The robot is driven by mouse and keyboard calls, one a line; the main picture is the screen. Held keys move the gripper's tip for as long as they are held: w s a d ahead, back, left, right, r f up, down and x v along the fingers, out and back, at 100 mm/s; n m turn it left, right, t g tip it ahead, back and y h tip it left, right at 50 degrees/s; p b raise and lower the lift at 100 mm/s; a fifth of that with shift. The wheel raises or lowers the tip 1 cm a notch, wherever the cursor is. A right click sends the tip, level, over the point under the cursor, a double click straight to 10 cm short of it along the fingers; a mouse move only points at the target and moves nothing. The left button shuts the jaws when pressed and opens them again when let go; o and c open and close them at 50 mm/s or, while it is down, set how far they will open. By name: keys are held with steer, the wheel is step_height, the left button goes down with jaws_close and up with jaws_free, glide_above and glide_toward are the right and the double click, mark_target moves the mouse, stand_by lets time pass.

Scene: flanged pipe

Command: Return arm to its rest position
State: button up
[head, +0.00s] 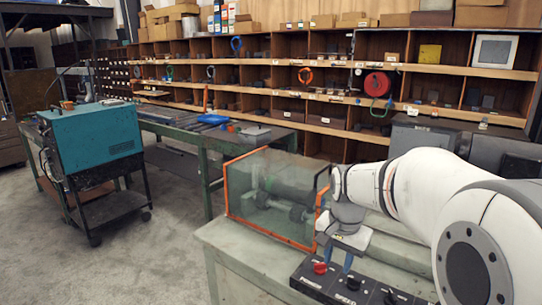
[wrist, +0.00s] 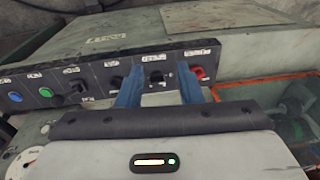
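My white arm (head: 415,190) reaches in from the right in the head view, bent downward at its end. My gripper (head: 339,255) hangs over a black control panel (head: 313,282) and points down at it. In the wrist view its two blue fingers (wrist: 160,90) stand apart with nothing held between them. Behind them is the panel face, with a red switch (wrist: 197,73), black knobs (wrist: 156,76), a green button (wrist: 45,92) and a blue button (wrist: 14,97). I cannot tell whether the fingertips touch the panel.
A clear guard box with orange edges (head: 232,205) stands beside my gripper on the green machine bench (head: 235,250), with dark machine parts inside. A teal cabinet on a cart (head: 95,140) stands at left. Shelves (head: 290,75) line the back. Floor at left front is clear.

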steer(key=s+f+n, duration=0.1)
steer(key=s+n, duration=0.2)
steer(key=s, duration=0.6)
steer(key=s+f+n+t, duration=0.1)
steer(key=s+n, duration=0.3)
steer(key=s, duration=0.5)
steer(key=shift+s+a+f, duration=0.2)
steer(key=shift+s+f, duration=0.05)
steer(key=shift+s, duration=0.1)
